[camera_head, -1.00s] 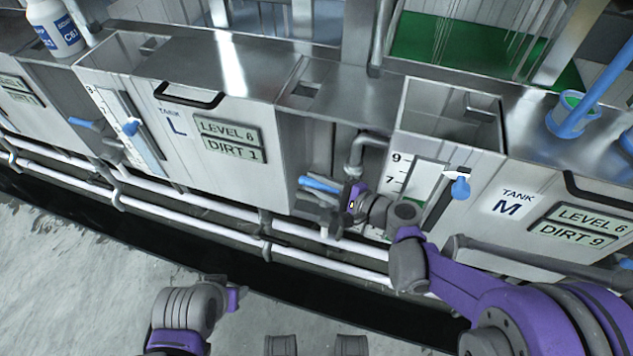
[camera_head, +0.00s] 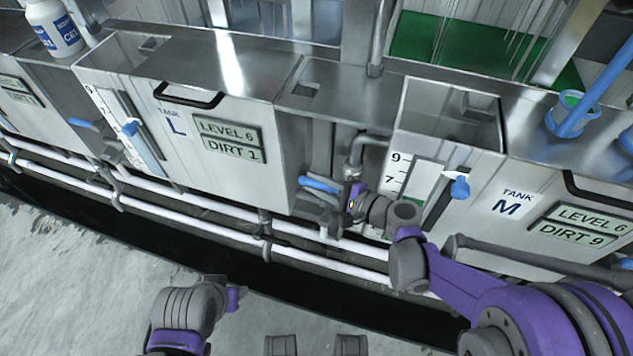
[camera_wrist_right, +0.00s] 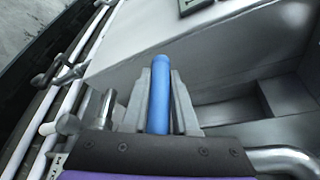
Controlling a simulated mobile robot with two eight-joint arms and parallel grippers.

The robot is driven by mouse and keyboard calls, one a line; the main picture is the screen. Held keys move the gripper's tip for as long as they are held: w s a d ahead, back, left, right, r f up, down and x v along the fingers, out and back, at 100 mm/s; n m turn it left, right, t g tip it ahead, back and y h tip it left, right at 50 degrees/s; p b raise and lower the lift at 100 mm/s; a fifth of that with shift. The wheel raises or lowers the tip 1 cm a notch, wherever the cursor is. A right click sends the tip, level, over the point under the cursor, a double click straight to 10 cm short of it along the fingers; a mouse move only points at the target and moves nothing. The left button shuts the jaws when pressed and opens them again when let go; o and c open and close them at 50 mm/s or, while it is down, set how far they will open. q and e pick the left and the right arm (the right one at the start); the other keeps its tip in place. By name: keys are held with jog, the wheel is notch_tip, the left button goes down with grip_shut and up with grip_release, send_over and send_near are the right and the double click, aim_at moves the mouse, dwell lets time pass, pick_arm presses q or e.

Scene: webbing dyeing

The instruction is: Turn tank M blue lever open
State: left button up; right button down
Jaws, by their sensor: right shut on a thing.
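The blue lever (camera_head: 319,184) is at the left of tank M (camera_head: 506,208), by a grey bent pipe, and points left. My right gripper (camera_head: 322,198) is at this lever. In the right wrist view the blue lever (camera_wrist_right: 160,92) lies lengthwise between the two grey fingers of my right gripper (camera_wrist_right: 158,100), which are shut on it. The fingers hide part of the lever and its pivot. My left arm is at the bottom left, with a small purple part of its gripper (camera_head: 235,298) showing, away from the tanks; its fingers cannot be made out.
Tank M also has a blue slider knob (camera_head: 459,188) on its gauge, close to my right arm. White pipes (camera_head: 330,262) run low along the tank fronts. Tank L (camera_head: 180,122) has its own blue lever (camera_head: 83,123). The floor (camera_head: 70,280) at the front left is clear.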

jog(key=shift+f, duration=0.1)
dwell(0.6)
jog(key=shift+f+n+g+h+p, duration=0.3)
jog(key=shift+f+g+h+p, duration=0.3)
jog(key=shift+h, duration=0.3)
jog(key=s+d+f+n+g+h+p, duration=0.2)
jog(key=d+f+g+h, duration=0.3)
jog(key=h, duration=0.9)
jog(key=shift+s+d+f+n+p, duration=0.15)
jog(key=shift+d+f+n+p, duration=0.3)
jog(key=shift+d, duration=0.5)
jog(key=c, duration=0.7)
grip_release()
jog(key=shift+d, duration=0.1)
jog(key=shift+r, duration=0.1)
